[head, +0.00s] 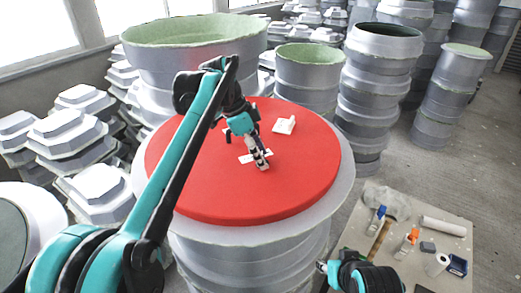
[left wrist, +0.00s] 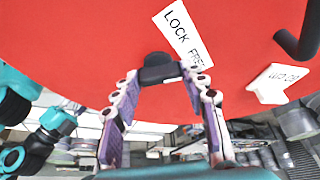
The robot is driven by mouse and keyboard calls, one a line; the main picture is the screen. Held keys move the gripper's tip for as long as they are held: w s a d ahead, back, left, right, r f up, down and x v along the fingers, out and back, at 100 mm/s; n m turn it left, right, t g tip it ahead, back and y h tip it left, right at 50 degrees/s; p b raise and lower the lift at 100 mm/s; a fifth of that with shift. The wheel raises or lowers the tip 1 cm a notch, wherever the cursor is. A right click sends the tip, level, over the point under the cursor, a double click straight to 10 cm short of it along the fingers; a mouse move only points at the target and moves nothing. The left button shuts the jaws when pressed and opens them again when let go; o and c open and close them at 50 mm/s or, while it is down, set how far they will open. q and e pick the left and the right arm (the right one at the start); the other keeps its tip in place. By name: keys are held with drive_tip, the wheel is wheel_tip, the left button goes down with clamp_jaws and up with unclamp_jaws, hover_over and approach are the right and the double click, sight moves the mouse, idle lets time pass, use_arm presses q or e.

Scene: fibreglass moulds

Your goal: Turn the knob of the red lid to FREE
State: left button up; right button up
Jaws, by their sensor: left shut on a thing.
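The red lid (head: 300,175) lies flat on a large grey round mould (head: 250,245). My left gripper (head: 262,164) reaches down to the lid near its middle. In the left wrist view, my left gripper (left wrist: 160,78) has its fingertips shut on the black knob (left wrist: 157,66). A white label reading LOCK and FREE (left wrist: 182,32) lies beside the knob, partly behind a finger. I cannot tell which word the knob points to. The gripper hides the knob in the head view. My right gripper (head: 323,267) is low at the bottom, away from the lid; its fingers are unclear.
A white tag (head: 284,125) sits on the lid behind the gripper. A dark bent handle (left wrist: 300,40) shows in the left wrist view. A low table (head: 455,225) at right holds tools and rolls. Stacked grey moulds (head: 375,95) stand behind.

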use_arm(q)
drive_tip(key=shift+w+m+g+p, duration=0.15)
drive_tip(key=shift+m+g+p, duration=0.75)
drive_tip(key=shift+m, duration=1.3)
drive_tip(key=o, duration=1.2)
drive_tip(key=shift+c, duration=0.2)
drive_tip(key=v, duration=1.2)
drive_tip(key=shift+d, duration=0.2)
